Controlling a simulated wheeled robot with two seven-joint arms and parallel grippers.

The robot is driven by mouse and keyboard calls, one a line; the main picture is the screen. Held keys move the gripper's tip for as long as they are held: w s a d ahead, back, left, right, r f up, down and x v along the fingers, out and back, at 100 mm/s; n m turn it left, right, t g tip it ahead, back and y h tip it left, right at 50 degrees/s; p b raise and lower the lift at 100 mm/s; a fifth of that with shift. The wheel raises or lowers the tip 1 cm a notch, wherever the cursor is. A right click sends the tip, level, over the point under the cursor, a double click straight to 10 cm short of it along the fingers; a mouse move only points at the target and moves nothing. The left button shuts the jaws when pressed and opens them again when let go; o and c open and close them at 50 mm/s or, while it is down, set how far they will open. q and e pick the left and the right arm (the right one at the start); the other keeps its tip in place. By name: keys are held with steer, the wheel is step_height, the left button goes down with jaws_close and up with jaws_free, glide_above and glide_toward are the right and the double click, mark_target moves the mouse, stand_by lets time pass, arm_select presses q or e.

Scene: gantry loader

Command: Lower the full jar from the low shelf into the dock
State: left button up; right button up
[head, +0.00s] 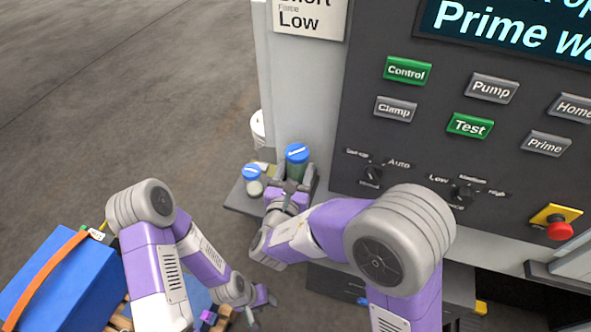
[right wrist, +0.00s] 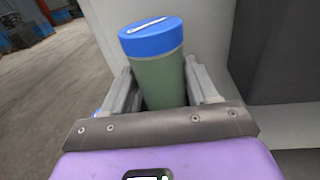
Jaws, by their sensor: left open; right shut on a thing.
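A jar with a blue lid and green contents (head: 297,162) is upright at the grey shelf (head: 238,203) beside the machine. My right gripper (head: 292,182) is shut on it, one finger on each side. The right wrist view shows this jar (right wrist: 162,80) between the fingers, its lower part hidden by the gripper; I cannot tell whether its base touches the shelf. A second blue-lidded jar (head: 253,180), paler inside, stands just left of it. My left gripper (head: 262,309) is open and low, away from both jars. I cannot pick out the dock.
The control panel (head: 437,120), with labelled buttons and knobs, rises right of the shelf. A red stop button on yellow (head: 557,222) is at far right. A blue box with an orange strap (head: 45,275) is at lower left. Open floor lies upper left.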

steer(key=shift+f+b, duration=0.55)
steer(key=shift+f, duration=0.05)
steer(key=o, duration=1.5)
steer(key=shift+s, duration=0.15)
steer(key=v, duration=0.7)
steer(key=shift+p, duration=0.3)
steer(key=shift+s+a, duration=0.1)
steer(key=shift+s, duration=0.05)
step_height(320, 180, up, 7)
steer(key=p, duration=0.5)
steer(key=shift+p, duration=0.35)
